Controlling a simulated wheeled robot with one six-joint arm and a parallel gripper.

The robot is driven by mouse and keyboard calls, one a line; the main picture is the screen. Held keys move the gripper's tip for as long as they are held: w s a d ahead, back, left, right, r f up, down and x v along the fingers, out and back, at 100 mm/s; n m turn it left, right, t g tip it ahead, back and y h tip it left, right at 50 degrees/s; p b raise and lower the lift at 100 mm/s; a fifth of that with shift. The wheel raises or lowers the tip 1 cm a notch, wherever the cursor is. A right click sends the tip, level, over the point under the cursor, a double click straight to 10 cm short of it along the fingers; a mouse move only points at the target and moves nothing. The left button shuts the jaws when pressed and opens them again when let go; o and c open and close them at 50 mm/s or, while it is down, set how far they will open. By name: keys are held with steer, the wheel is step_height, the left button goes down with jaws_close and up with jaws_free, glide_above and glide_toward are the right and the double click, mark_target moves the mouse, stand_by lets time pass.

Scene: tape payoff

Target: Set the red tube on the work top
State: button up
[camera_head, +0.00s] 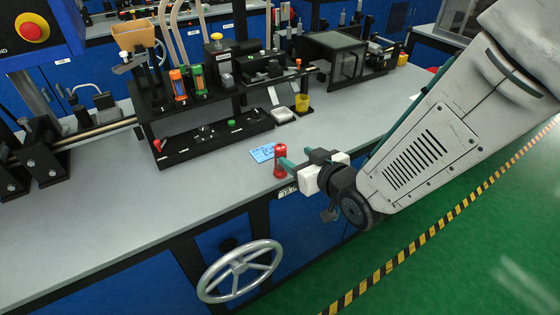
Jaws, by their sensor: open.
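The red tube (279,163) stands upright near the front edge of the grey work top (215,181). Its base appears to rest on the surface. My gripper (284,168) reaches in from the right, low over the front edge, with its teal fingers open at the tube. The fingertips overlap the tube in this view, and part of its lower side is hidden behind them. I cannot tell whether the fingers touch it.
A blue card (265,152) lies just left of the tube. A black rack (215,138) with orange and green tubes stands behind. A white tray (282,115) and a yellow cup (302,103) are further back. A handwheel (240,271) sits below the front edge. The left front work top is clear.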

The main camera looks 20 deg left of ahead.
mark_target(283, 149)
steer(key=shift+a+f, duration=0.15)
steer(key=shift+a, duration=0.3)
steer(key=x, duration=0.7)
steer(key=shift+w+a+r, duration=0.15)
steer(key=shift+r, duration=0.05)
jaws_close()
